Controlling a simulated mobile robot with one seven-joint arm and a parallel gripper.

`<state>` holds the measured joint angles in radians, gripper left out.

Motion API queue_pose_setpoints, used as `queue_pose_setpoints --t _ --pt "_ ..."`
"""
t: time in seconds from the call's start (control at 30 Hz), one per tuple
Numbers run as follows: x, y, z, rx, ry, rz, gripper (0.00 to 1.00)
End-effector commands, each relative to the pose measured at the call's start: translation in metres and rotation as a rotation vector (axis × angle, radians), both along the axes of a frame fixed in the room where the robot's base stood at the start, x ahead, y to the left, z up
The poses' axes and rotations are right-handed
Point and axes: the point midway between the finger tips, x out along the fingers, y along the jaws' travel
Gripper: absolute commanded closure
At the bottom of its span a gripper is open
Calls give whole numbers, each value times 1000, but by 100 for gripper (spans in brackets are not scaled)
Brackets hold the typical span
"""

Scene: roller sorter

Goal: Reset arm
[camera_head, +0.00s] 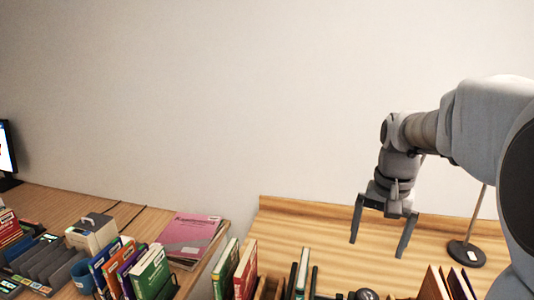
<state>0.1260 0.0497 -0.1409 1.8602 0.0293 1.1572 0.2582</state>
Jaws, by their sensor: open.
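My gripper (378,247) hangs at the right of the head view, fingers pointing down. Its two fingers are spread wide, with nothing between them. It is in front of the wooden desk (300,232) and seems to be above its surface, though the exact height is hard to tell. My arm comes in from the right edge, bends at the elbow and drops to the gripper.
A lamp base with a pole (466,253) stands right of my gripper. Green and red books (233,272) and other upright items line the near edge. Left, another desk holds a pink magazine (188,236), several books (130,268) and a blue cup (82,276).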

Motion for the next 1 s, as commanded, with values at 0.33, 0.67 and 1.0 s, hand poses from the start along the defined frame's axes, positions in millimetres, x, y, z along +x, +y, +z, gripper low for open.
queue_pose_setpoints --t 0.33,0.67,1.0 --pt "-79 58 28 -43 -197 250 0" --pt "-144 92 17 -119 -357 455 0" --pt "-162 100 8 -152 -405 520 0"
